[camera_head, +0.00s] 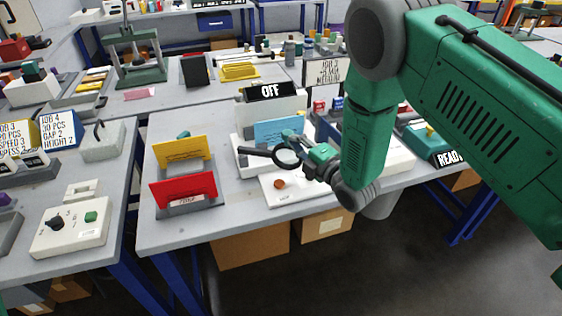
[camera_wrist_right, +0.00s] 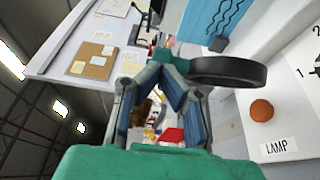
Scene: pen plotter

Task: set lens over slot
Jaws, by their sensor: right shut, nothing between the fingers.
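The lens, a black ring (camera_head: 286,157), shows just left of my right gripper (camera_head: 308,143), in front of the blue sheet (camera_head: 280,132) of the white plotter. In the right wrist view the dark ring (camera_wrist_right: 230,72) lies edge-on, right beside the fingertips of my right gripper (camera_wrist_right: 165,65). The fingers are shut with nothing between them; whether they touch the ring is unclear. I cannot make out the slot. My left gripper is not in view.
Below the ring is a white base with an orange knob (camera_head: 279,184), labelled LAMP in the wrist view. An OFF sign (camera_head: 271,91) stands behind. Yellow (camera_head: 183,152) and red (camera_head: 183,188) cards stand left. The front-left tabletop (camera_head: 150,230) is clear.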

